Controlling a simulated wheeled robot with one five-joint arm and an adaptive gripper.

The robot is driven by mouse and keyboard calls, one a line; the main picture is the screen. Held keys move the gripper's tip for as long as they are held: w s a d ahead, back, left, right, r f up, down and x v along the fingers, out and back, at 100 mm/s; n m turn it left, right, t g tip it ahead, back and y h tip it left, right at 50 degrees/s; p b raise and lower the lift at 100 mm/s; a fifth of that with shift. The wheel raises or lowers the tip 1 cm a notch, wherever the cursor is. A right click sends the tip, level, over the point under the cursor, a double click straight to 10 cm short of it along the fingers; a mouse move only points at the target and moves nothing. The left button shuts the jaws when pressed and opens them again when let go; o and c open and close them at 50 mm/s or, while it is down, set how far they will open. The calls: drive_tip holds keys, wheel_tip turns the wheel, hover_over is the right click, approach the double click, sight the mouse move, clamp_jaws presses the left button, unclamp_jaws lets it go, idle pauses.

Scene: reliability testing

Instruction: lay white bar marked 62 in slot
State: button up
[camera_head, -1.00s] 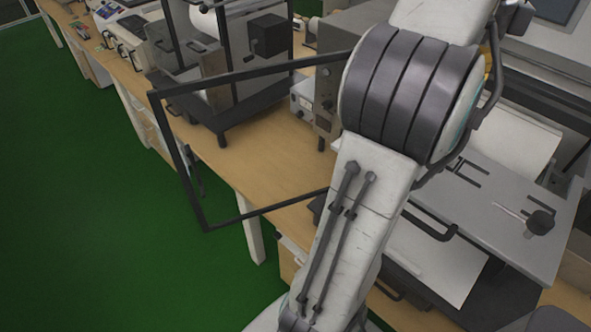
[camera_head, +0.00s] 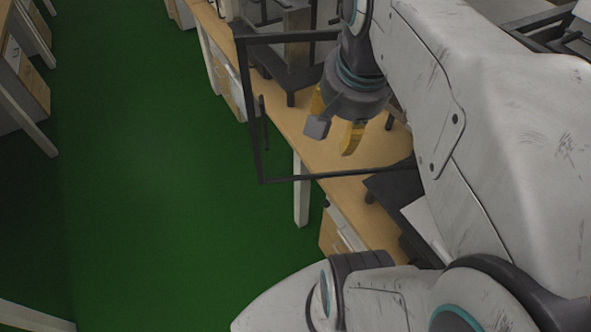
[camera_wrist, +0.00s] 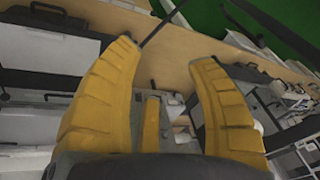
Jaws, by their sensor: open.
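My gripper (camera_head: 337,128) shows in the head view with yellow fingers pointing down, above the wooden bench. I cannot make out the white bar marked 62 in either view. I cannot identify its slot either.
A black open rectangular frame (camera_head: 252,110) stands out past the edge of the wooden bench (camera_head: 312,150), close to my gripper. Dark-footed equipment (camera_head: 290,78) stands behind it. The green floor (camera_head: 150,180) left of the bench is clear.

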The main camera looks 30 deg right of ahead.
drive_tip(key=s+a+f+n+t+y, duration=0.1)
drive_tip(key=s+a+f+n, duration=0.2)
drive_tip(key=a+f+n, duration=0.4)
drive_tip(key=a+n, duration=0.2)
drive_tip(key=n, duration=0.1)
drive_tip(key=shift+f+t, duration=0.2)
drive_tip(key=shift+t, duration=0.1)
